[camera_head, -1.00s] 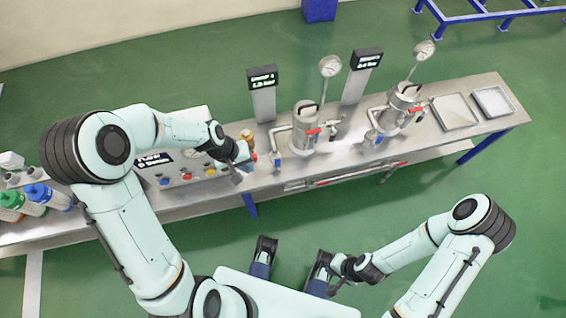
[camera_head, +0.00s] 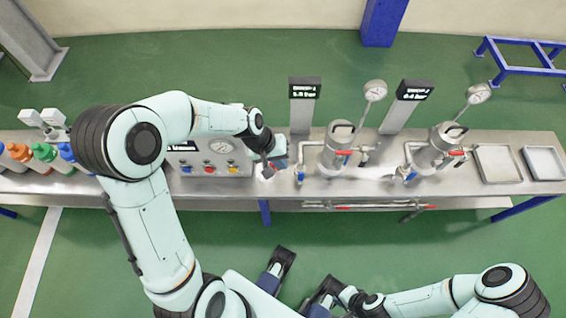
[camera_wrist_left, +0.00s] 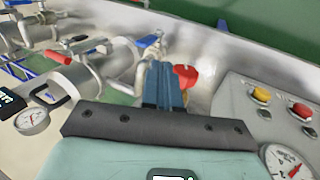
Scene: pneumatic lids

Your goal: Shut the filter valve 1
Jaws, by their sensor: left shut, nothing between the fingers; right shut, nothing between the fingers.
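My left gripper (camera_head: 272,166) is shut and empty over the bench, between the button panel and the left vessel. In the left wrist view its blue fingers (camera_wrist_left: 164,86) are together, with a red handle (camera_wrist_left: 186,76) just to their right; I cannot tell whether they touch. The arm hides most of that fitting in the head view. Left vessel (camera_head: 337,146) and right vessel (camera_head: 437,148) stand upright with red- and blue-handled valves. No readable label shows which valve is filter valve 1. My right gripper (camera_head: 350,308) is shut, low in front of the bench.
The panel (camera_head: 222,160) with coloured buttons and a gauge is left of the left gripper. Displays (camera_head: 304,115) (camera_head: 400,108) stand behind the vessels. Coloured bottles (camera_head: 42,154) are at far left, trays (camera_head: 497,164) at far right. Floor in front is clear.

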